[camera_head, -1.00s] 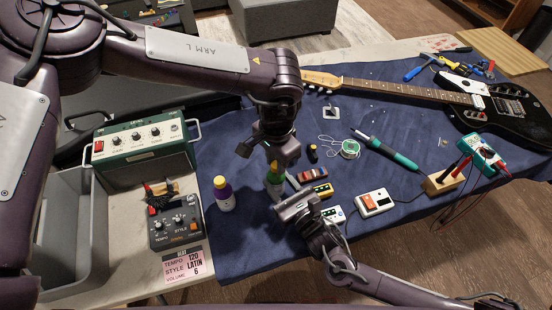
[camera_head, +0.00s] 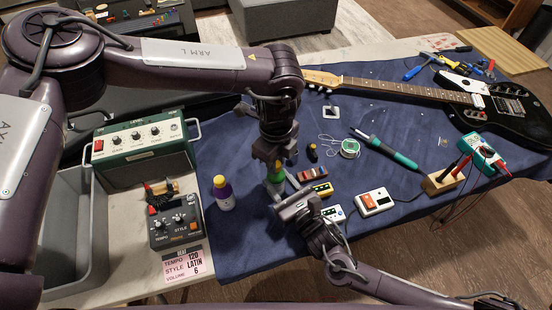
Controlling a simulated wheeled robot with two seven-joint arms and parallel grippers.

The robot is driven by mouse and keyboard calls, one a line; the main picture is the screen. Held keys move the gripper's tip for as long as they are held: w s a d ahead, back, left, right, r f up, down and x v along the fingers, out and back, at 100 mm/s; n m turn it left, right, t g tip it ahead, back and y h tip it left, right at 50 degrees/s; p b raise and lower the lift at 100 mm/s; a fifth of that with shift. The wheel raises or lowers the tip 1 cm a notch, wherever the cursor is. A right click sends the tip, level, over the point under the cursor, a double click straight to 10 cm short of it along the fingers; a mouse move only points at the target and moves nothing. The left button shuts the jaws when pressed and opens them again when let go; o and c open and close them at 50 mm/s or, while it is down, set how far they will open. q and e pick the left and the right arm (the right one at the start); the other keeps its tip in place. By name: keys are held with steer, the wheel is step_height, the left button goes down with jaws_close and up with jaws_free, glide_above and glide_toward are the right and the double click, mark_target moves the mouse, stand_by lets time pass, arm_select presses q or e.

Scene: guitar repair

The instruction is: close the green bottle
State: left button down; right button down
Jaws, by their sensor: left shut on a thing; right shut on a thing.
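The green bottle (camera_head: 276,177) stands on the blue cloth near the middle of the head view, mostly hidden by my two grippers. My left gripper (camera_head: 274,164) comes down from above and is shut at the bottle's top; its cap is hidden between the fingers. My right gripper (camera_head: 279,197) comes from the lower right and is shut on the lower part of the bottle.
A solder spool (camera_head: 350,149) and soldering iron (camera_head: 386,149) lie behind, near a guitar (camera_head: 512,113).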

arm_select(q)
steer(key=m, duration=0.6)
steer(key=shift+m, duration=0.4)
steer(key=m, duration=0.6)
steer(key=shift+m, duration=0.3)
steer(key=m, duration=0.6)
steer(key=shift+m, duration=0.4)
steer(key=m, duration=0.5)
steer(key=c, duration=1.1)
jaws_free()
step_height(320, 180, up, 12)
